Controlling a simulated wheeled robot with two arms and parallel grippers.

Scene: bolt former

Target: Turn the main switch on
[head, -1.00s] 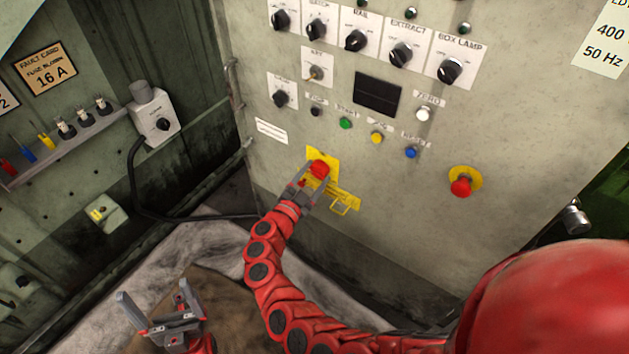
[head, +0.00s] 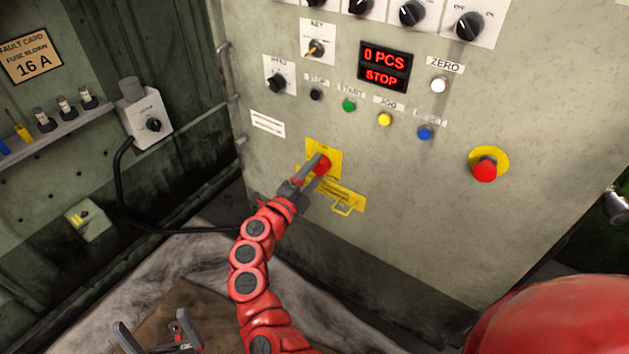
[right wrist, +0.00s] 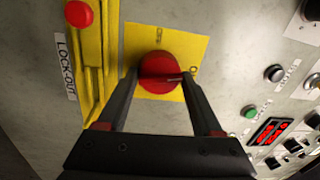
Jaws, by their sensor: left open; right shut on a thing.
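The main switch (head: 323,166) is a red rotary knob on a yellow plate on the grey cabinet front. It also shows in the right wrist view (right wrist: 158,70). My right gripper (head: 314,170) is shut on the knob, with one finger on either side, and hides part of the plate in the head view. The display (head: 384,67) above is lit and reads "0 PCS STOP" in red. My left gripper (head: 154,328) is open and empty, low at the left, away from the cabinet.
A yellow lock-out bracket (head: 341,199) is beside the switch. A red emergency button (head: 484,168) on a yellow disc sticks out to the right. A row of small push buttons and a key switch (head: 316,47) sit above. A black cable (head: 125,190) hangs at the left.

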